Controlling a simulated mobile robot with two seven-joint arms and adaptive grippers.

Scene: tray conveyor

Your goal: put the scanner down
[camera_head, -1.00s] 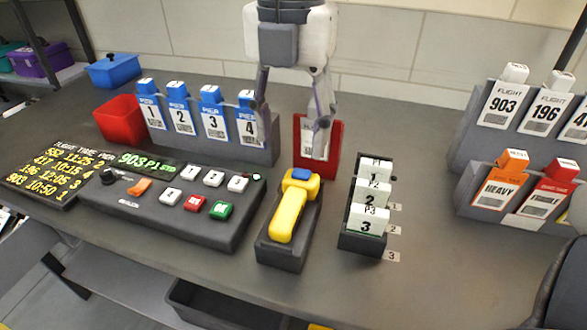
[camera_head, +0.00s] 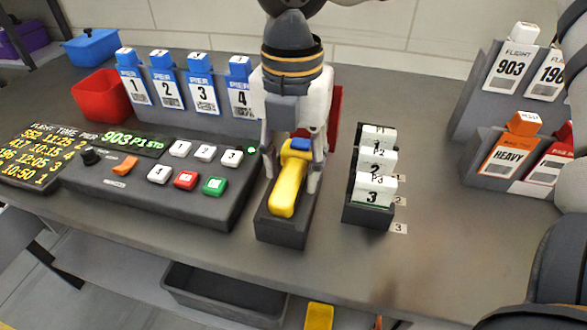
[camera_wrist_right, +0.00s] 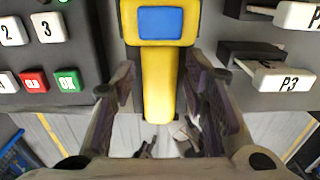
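The yellow scanner (camera_head: 287,190) with a blue top patch lies in its dark cradle (camera_head: 283,232) near the table's front edge. My right gripper (camera_head: 291,180) is over it, pointing down, with one finger on each side of the scanner. In the right wrist view the scanner (camera_wrist_right: 160,75) lies between the two fingers (camera_wrist_right: 158,115), with a gap showing on both sides. The gripper is open and not closed on it. The cradle's back part is hidden behind the gripper and scanner. My left gripper is out of view.
A button console (camera_head: 165,185) stands close left of the cradle. A holder with P1, P2 and P3 cards (camera_head: 368,215) stands to the right. Blue pier cards (camera_head: 200,95) and a red card (camera_head: 335,110) are behind.

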